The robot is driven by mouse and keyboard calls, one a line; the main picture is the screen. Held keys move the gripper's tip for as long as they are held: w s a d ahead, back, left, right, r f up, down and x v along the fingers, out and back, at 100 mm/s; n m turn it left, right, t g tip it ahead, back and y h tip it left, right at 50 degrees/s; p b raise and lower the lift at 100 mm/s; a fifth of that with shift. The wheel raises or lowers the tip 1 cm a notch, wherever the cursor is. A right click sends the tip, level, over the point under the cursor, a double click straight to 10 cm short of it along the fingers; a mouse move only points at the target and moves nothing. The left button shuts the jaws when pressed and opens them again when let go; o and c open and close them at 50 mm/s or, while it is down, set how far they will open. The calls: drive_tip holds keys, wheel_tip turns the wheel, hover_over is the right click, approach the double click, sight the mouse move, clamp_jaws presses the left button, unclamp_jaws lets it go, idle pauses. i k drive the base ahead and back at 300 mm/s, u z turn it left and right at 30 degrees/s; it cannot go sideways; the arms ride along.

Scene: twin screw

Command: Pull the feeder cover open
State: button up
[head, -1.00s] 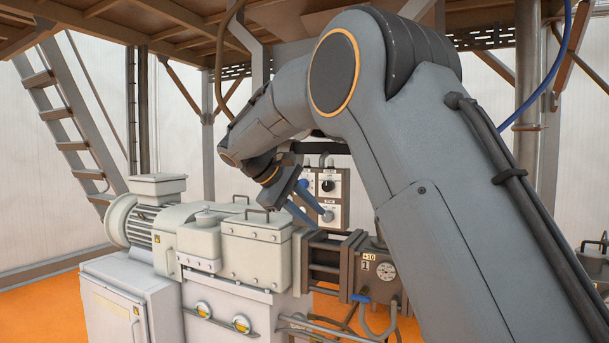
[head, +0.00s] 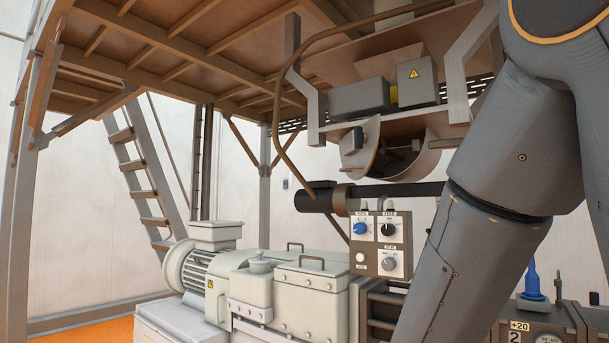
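The feeder hangs under the platform at upper centre right in the head view. Its rounded brown trough (head: 425,160) shows dark parts inside. A brown plate with a dark block on it (head: 357,141) stands at the trough's left side. It looks like the feeder cover, standing partly away from the trough, but I cannot tell how far it is open. My gripper is out of view. Only my arm's thick grey links show, running down the right side in front of the machine, and nothing of mine visibly touches the cover.
Below the feeder is a dark horizontal cylinder (head: 318,197) and a control panel (head: 380,243) with knobs. The pale machine housing (head: 300,295) fills the lower middle. A brown hose (head: 283,130) curves down left of the feeder. A ladder (head: 145,185) stands far left.

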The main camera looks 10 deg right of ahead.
sight(356, 162)
drive_tip(key=u, duration=0.25)
drive_tip(key=i, duration=0.85)
drive_tip(key=z, duration=0.55)
